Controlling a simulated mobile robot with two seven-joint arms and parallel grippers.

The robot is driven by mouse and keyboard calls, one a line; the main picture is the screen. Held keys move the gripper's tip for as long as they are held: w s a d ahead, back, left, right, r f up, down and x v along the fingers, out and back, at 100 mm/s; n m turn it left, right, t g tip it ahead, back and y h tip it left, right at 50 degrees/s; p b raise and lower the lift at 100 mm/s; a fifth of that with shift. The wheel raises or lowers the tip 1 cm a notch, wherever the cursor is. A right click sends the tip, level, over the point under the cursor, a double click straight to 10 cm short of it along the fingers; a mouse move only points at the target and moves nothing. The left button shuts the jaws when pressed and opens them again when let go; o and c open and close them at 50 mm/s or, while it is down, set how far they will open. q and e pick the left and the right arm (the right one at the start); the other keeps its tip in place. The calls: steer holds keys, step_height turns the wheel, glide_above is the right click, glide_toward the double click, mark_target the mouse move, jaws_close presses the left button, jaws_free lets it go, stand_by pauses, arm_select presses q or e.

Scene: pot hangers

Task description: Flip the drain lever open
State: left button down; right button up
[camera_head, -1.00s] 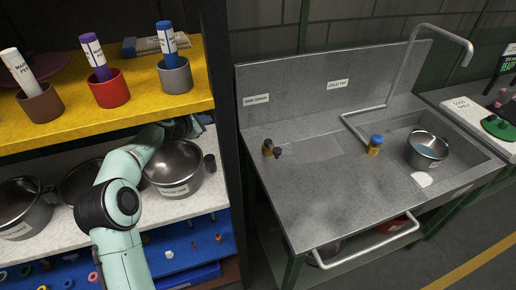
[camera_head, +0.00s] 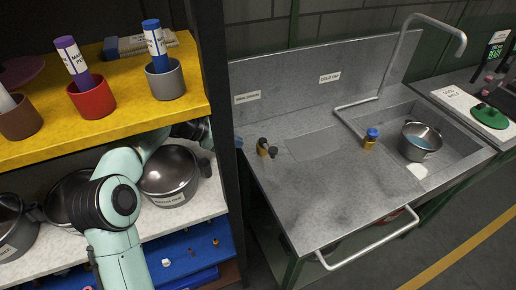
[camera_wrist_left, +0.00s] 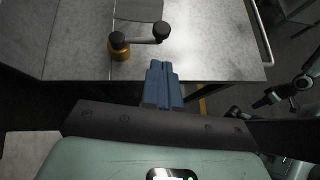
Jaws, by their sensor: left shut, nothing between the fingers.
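In the left wrist view, the lever (camera_wrist_left: 140,40) has a brass base with a black cap and a short arm ending in a black knob at right. My left gripper (camera_wrist_left: 161,70) is shut and empty; its blue fingers point toward the lever, just short of it and apart. In the head view, the shelf post hides most of this gripper; only a blue bit (camera_head: 239,143) shows past it.
The dark shelf post (camera_head: 222,100) stands close to my left arm. Pots sit on the shelf, including a steel pot (camera_head: 170,172) beside my arm. A blue-topped brass tap (camera_head: 371,137) and a pot (camera_head: 418,142) in the basin are farther right. A rail (camera_head: 368,243) runs along the bench front.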

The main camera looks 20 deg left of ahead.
mark_target(273, 150)
arm_select(q)
steer(key=x, duration=1)
steer(key=shift+d, duration=0.15)
steer(key=shift+w+d+r+n+t+y, duration=0.1)
steer(key=shift+w+d+n+t+y, duration=0.15)
steer(key=shift+d+n, duration=0.15)
steer(key=shift+w+d+n+t+y, duration=0.1)
steer(key=shift+d+n+t+y, duration=0.15)
steer(key=shift+d+n, duration=0.15)
steer(key=w+d+p, duration=0.1)
steer(key=d+p, duration=0.1)
steer(key=shift+w+r+p, duration=0.1)
steer(key=shift+w+p, duration=0.3)
steer(key=shift+w+d+p, duration=0.35)
steer(key=shift+w+p, duration=0.1)
steer(key=shift+p, duration=0.05)
steer(key=shift+w+d+f, duration=0.2)
steer(key=shift+w+d, duration=0.05)
steer(key=shift+w, duration=0.15)
arm_select(e)
steer(key=w+r, duration=0.4)
steer(key=r, duration=0.1)
steer(key=shift+w+d+r, duration=0.15)
steer(key=shift+w+d, duration=0.15)
steer(key=shift+w, duration=0.05)
